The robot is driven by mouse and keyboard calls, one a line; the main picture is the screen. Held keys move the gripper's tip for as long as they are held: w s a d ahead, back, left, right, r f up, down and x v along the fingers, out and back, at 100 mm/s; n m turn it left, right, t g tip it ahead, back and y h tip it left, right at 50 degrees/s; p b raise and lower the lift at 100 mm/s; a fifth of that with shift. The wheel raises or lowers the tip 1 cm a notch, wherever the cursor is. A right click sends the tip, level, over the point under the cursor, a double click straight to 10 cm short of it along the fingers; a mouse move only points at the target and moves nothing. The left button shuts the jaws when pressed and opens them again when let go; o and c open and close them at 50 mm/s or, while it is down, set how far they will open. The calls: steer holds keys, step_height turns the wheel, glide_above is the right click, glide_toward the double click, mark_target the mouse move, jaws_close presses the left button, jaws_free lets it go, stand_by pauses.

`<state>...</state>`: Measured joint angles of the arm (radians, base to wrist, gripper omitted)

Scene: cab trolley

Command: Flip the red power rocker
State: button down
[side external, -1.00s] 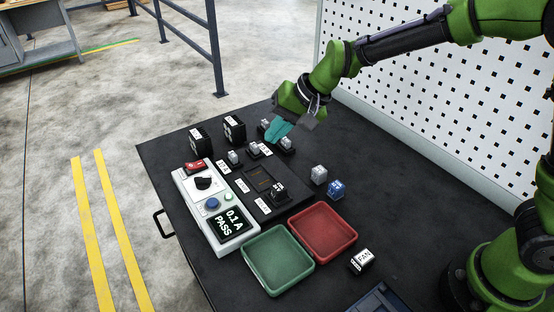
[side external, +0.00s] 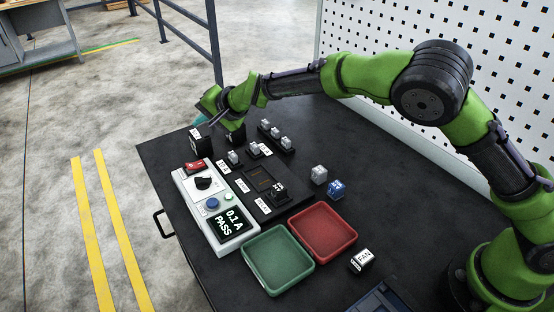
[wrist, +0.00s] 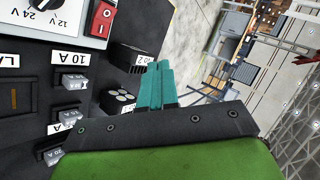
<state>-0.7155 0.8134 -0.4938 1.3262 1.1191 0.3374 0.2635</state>
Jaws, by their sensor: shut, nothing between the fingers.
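The red power rocker (side external: 195,167) sits at the far end of the white tester panel (side external: 181,179). In the wrist view the rocker (wrist: 102,18) shows at the upper left, on the panel's corner beside the black 24V/12V dial. My gripper (wrist: 160,68) has its teal fingers together with nothing between them. In the side view my gripper (side external: 203,118) is above the table's far edge, behind the black blocks, apart from the rocker. My arm's end partly hides the fingers there.
Two black blocks stand near the rocker, one labelled (side external: 198,142), the other (side external: 236,134) partly hidden by my arm. Small clear fuses (side external: 275,131) stand in holders. A green tray (side external: 277,260) and a red tray (side external: 323,232) lie nearer. The display reads 0.1 A PASS.

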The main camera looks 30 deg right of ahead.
mark_target(199, 166)
steer(key=shift+f, duration=0.1)
steer(key=shift+a+f, duration=0.55)
steer(key=shift+f, duration=0.8)
steer(key=shift+a+f, duration=0.6)
steer(key=shift+f, duration=0.7)
steer(key=shift+a+f, duration=0.55)
steer(key=shift+f, duration=0.8)
steer(key=shift+a+f, duration=0.2)
steer(key=shift+f, duration=0.2)
steer(key=shift+a+f, duration=0.15)
steer(key=shift+f, duration=0.2)
steer(key=shift+r, duration=0.15)
steer(key=shift+d+r, duration=0.3)
steer(key=shift+r, duration=0.35)
steer(key=shift+r, duration=0.1)
